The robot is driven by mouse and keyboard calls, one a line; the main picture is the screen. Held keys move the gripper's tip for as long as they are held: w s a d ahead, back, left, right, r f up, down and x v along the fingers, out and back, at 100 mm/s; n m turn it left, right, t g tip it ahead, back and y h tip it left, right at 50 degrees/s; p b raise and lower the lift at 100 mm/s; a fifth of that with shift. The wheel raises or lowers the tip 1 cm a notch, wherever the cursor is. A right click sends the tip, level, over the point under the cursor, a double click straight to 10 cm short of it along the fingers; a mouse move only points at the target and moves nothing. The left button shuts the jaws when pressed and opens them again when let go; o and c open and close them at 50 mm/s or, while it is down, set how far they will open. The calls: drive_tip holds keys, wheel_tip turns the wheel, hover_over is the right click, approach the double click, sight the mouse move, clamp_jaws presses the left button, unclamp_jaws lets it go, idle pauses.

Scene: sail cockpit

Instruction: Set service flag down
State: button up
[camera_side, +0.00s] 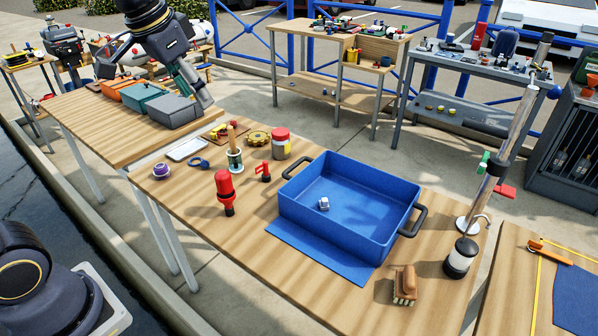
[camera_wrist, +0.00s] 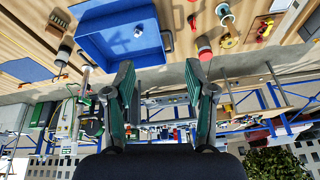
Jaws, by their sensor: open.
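A grey metal pole (camera_side: 508,145) stands tilted in the picture on a round base at the right of the bench. A red flag-like plate (camera_side: 506,191) sticks out sideways from it, and a small green piece (camera_side: 485,158) sits on its other side. The red plate seems to be the service flag. My gripper (camera_side: 199,98) hangs at upper left, high and well away from the pole. In the wrist view my gripper (camera_wrist: 160,67) has its two fingers wide apart with nothing between them. The flag cannot be made out clearly there.
A blue bin (camera_side: 395,215) holding a small silver part stands mid-bench. A black lantern (camera_side: 460,258) stands before the pole, near a hook. A brush (camera_side: 405,285) lies in front. A red post (camera_side: 225,190) and a red-lidded jar (camera_side: 280,145) stand left of the bin.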

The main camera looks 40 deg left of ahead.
drive_tip(key=s+d+f+n, duration=0.1)
drive_tip(key=s+f, duration=0.2)
drive_tip(key=s, duration=0.4)
drive_tip(key=s+d+f+t, duration=0.1)
drive_tip(key=s+f, duration=0.2)
drive_tip(key=s, duration=0.4)
drive_tip(key=shift+d+n, duration=0.15)
drive_tip(key=shift+n, duration=0.25)
drive_tip(key=shift+s+f, duration=0.1)
